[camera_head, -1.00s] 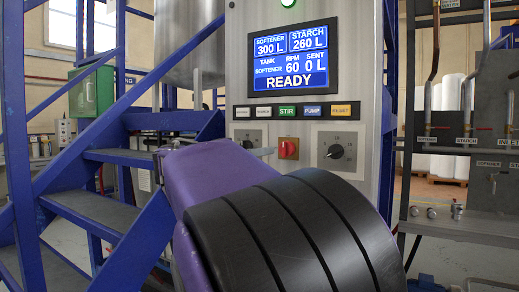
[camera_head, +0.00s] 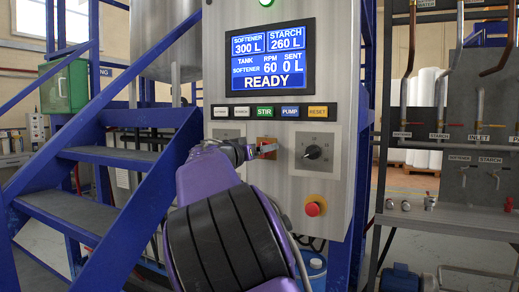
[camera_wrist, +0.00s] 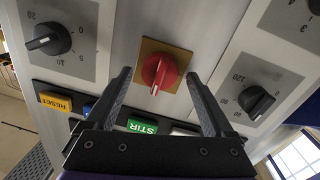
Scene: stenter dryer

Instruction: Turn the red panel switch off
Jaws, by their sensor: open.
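The red panel switch (camera_wrist: 160,72) is a red rotary knob on a square orange-yellow plate (camera_wrist: 181,53). Its handle stands roughly upright in the wrist view, with a pale mark at its lower end. My gripper (camera_wrist: 158,76) is open, with one finger to each side of the knob. Whether the fingertips reach past the knob's face, I cannot tell; no contact shows. In the head view my gripper (camera_head: 262,150) is at the panel, in front of the switch plate (camera_head: 266,141), and hides most of the knob.
Black dials flank the switch: one (camera_head: 313,152) at right in the head view, another (camera_wrist: 257,102) in the wrist view. A row of labelled buttons, including green STIR (camera_head: 264,111), is above. A red emergency knob (camera_head: 315,205) is below right. Blue stairs (camera_head: 110,157) stand left.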

